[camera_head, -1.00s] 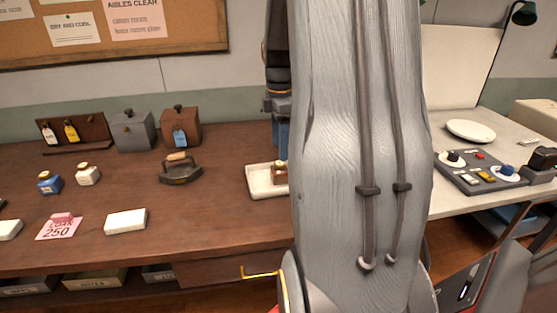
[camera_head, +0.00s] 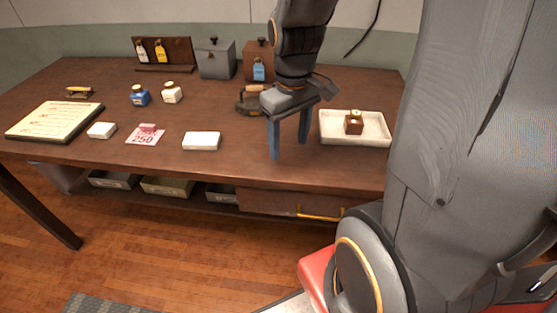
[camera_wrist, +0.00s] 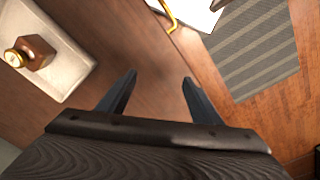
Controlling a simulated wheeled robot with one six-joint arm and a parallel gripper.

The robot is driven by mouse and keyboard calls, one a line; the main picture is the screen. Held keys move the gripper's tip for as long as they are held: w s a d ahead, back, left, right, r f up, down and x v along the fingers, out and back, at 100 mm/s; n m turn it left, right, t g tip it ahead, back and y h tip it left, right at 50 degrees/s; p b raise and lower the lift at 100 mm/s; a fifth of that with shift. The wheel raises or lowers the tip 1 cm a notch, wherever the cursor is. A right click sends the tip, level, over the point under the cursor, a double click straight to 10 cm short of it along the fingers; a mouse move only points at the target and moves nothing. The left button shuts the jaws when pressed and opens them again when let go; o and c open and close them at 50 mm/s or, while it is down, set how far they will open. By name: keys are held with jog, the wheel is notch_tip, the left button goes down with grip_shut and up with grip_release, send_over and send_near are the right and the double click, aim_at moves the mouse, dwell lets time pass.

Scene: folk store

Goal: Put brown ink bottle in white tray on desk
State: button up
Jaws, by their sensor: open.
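The brown ink bottle (camera_head: 354,123) with a gold cap is inside the white tray (camera_head: 378,142) on the right part of the desk. The bottle also shows in the wrist view (camera_wrist: 36,52), within the tray (camera_wrist: 76,75). Its cap points toward the left there, and I cannot tell whether it is fully upright. My gripper (camera_head: 289,152) is open and empty, to the left of the tray and apart from it. In the wrist view the two fingers (camera_wrist: 158,88) stand apart with bare desk and floor between and beyond them.
The desk (camera_head: 240,172) also bears a flat iron (camera_head: 247,102), a white block (camera_head: 202,141), a pink price card (camera_head: 145,138), blue (camera_head: 139,95) and white (camera_head: 172,92) bottles, a clipboard (camera_head: 55,121) and two boxes at the back. A drawer handle (camera_head: 320,214) juts from the front.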

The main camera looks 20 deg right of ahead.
jog(key=s+a+f+m, duration=0.1)
jog(key=s+a+m, duration=0.1)
jog(key=s+a, duration=0.2)
jog(key=shift+a+f+m, duration=0.3)
jog(key=shift+a+m, duration=0.05)
jog(key=shift+m, duration=0.05)
dwell(0.9)
